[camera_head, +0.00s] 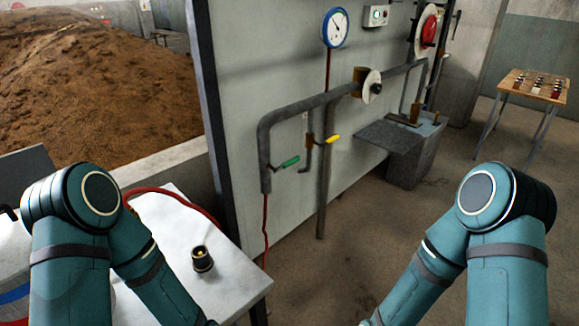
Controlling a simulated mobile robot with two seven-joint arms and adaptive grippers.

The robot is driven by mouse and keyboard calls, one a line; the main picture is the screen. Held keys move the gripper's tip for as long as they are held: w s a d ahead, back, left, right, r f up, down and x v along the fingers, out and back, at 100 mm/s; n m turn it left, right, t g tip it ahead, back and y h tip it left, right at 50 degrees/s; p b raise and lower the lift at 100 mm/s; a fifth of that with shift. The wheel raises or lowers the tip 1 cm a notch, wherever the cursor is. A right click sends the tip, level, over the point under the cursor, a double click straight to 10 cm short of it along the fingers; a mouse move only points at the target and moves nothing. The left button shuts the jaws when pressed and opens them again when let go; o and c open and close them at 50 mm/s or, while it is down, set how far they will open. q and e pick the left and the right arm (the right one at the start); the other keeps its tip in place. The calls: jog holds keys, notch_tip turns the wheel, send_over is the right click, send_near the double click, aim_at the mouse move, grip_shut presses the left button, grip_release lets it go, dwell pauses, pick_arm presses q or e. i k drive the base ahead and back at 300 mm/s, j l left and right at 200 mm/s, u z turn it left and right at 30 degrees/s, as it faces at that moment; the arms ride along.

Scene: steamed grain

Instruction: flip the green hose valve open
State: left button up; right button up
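The green hose valve handle (289,162) sits on the lower end of the grey pipe (264,150), on the pale wall panel in the middle of the view. The handle points right and slightly up from the pipe. A similar yellow handle (332,140) is on a thinner pipe to its right. A red hose hangs below the green valve. My two teal arms come in at the lower left and lower right. Both grippers are below the picture's edge, so their state is hidden.
A white table (232,266) with a small dark nozzle-like fitting (202,259) and a red hose (160,190) stands at the lower left. A gauge (335,27) and a pipe wheel (372,86) are higher up. The floor (350,240) between my arms is clear.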

aim_at(290, 162)
jog(key=i+l+u, duration=0.1)
jog(key=l, duration=0.2)
jog(key=i+l, duration=0.15)
jog(key=l, duration=0.15)
jog(key=i+l+u, duration=0.15)
jog(key=l, duration=0.15)
jog(key=i+l+u, duration=0.1)
jog(key=l, duration=0.25)
jog(key=i+l+u, duration=0.2)
jog(key=i, duration=0.35)
jog(key=i+l+u, duration=0.2)
jog(key=i, duration=0.3)
jog(key=l, duration=0.1)
